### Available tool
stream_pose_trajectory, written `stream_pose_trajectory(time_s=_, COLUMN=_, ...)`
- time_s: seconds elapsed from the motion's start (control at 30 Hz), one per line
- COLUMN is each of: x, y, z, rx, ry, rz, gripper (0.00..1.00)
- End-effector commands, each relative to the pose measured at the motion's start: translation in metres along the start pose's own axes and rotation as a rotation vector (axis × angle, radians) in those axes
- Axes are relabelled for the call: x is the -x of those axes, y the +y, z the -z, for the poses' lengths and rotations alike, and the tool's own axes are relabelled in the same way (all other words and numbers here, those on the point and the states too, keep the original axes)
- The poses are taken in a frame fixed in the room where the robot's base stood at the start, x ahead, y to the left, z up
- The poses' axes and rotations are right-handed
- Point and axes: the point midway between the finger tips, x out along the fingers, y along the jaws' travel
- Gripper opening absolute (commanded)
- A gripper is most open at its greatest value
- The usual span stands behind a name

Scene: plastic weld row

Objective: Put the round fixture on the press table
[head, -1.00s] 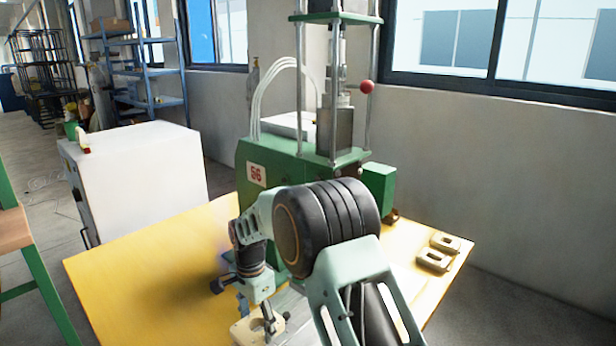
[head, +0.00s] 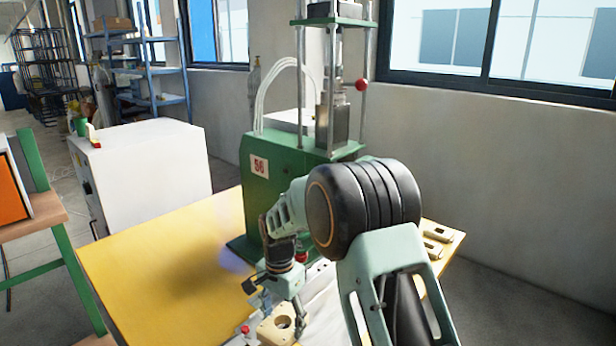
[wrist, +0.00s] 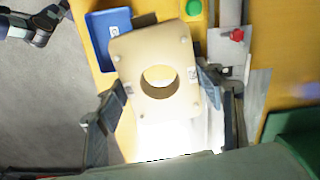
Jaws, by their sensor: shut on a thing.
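The round fixture is a beige plate with a round hole; it shows in the head view (head: 266,331) and fills the middle of the wrist view (wrist: 135,62). My gripper (wrist: 163,88) is shut on it, one finger against each side edge. In the head view my gripper (head: 285,315) is low over the front of the yellow table (head: 165,265). A green press (head: 262,190) with number 56 stands on this table behind my gripper. My arm hides part of the press base and its work area. I cannot tell how high the fixture is above the surface.
Two beige parts (head: 437,240) lie at the table's right edge. The wrist view shows a blue tray (wrist: 103,42), a green button (wrist: 194,7) and a red knob (wrist: 237,35). A white cabinet (head: 155,170) stands left. The table's left part is clear.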

Motion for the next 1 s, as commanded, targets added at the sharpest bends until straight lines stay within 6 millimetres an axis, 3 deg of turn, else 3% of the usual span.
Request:
stream_pose_trajectory(time_s=0.3, x=0.038, y=0.108, z=0.034, rx=0.276, ry=0.002, rz=0.002, gripper=0.30)
stream_pose_trajectory(time_s=0.53, x=0.054, y=0.178, z=0.037, rx=0.471, ry=0.002, rz=0.001, gripper=0.30)
stream_pose_trajectory(time_s=0.73, x=0.060, y=0.209, z=0.034, rx=0.567, ry=0.003, rz=0.000, gripper=0.30)
stream_pose_trajectory(time_s=1.0, x=0.060, y=0.215, z=0.033, rx=0.592, ry=0.003, rz=0.000, gripper=0.30)
